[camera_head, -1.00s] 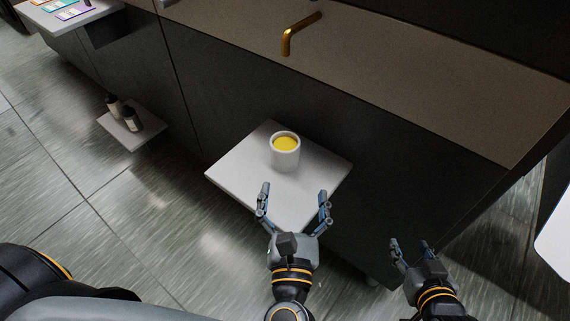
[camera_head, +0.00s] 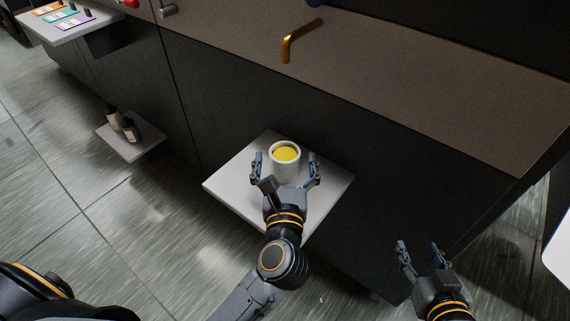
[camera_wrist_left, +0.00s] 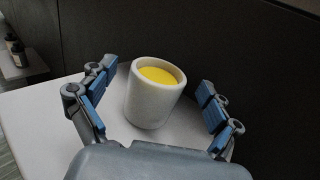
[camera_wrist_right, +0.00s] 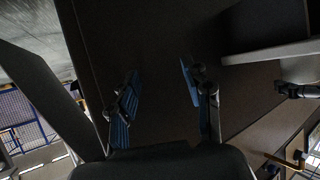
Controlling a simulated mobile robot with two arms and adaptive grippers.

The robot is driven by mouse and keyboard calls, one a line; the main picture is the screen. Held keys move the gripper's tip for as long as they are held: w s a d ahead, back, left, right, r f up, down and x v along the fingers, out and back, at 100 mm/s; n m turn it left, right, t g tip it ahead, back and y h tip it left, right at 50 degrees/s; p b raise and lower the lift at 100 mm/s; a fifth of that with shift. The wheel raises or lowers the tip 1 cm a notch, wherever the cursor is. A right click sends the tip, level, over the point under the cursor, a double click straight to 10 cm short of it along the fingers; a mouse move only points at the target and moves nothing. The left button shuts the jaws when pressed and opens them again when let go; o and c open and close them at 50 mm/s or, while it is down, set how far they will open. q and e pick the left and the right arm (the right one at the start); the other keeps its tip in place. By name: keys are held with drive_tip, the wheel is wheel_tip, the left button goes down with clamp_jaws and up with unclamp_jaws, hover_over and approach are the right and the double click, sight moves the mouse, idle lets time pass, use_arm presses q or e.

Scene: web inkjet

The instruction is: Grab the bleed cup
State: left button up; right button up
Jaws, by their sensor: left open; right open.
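The bleed cup (camera_head: 284,166) is a white cup with yellow liquid in it. It stands upright on a small white shelf (camera_head: 228,183). My left gripper (camera_head: 284,168) is open, with one finger on each side of the cup. In the left wrist view the cup (camera_wrist_left: 152,100) sits between the blue finger pads of the gripper (camera_wrist_left: 157,97), with a visible gap on both sides. My right gripper (camera_head: 419,247) is open and empty at the lower right, away from the shelf. It also shows open in the right wrist view (camera_wrist_right: 158,85).
A dark cabinet front (camera_head: 330,145) rises right behind the shelf, with a brass spout (camera_head: 299,38) above. A lower shelf (camera_head: 122,146) with dark bottles (camera_head: 130,129) is at left. Another shelf (camera_head: 50,34) with coloured cards is at the upper left.

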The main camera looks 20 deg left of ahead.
use_arm(q)
drive_tip(key=x, duration=0.2)
drive_tip(key=shift+w+a, duration=0.1)
drive_tip(key=shift+w, duration=0.2)
drive_tip(key=c, duration=1.3)
drive_tip(key=shift+r, duration=0.15)
